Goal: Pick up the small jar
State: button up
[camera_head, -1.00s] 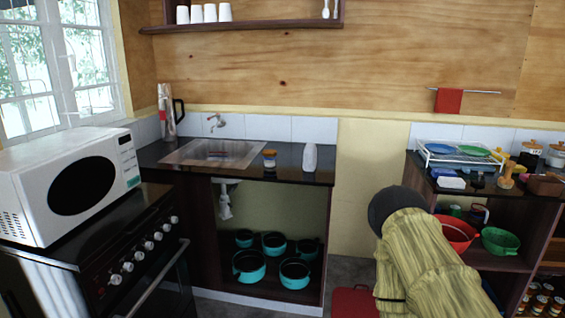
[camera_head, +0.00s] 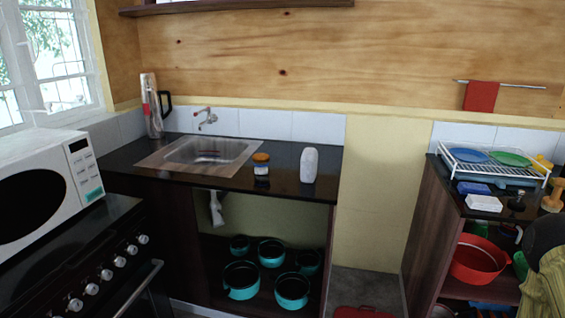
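The small jar (camera_head: 261,168) stands upright on the black counter, just right of the sink. It has an orange-brown lid and a pale body with a dark band low down. A white rounded container (camera_head: 309,165) stands to its right, with a clear gap between them.
The sink (camera_head: 180,163) lies left of the jar, with a tap and a tall flask (camera_head: 152,108) behind. Teal pots (camera_head: 241,280) stand on the shelf below. A stove and microwave (camera_head: 45,180) are at left, a loaded shelf unit (camera_head: 425,225) at right. The counter before the jar is clear.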

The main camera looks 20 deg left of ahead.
aim_at(260, 168)
jog(key=u, duration=0.4)
jog(key=i, duration=0.85)
jog(key=u, duration=0.7)
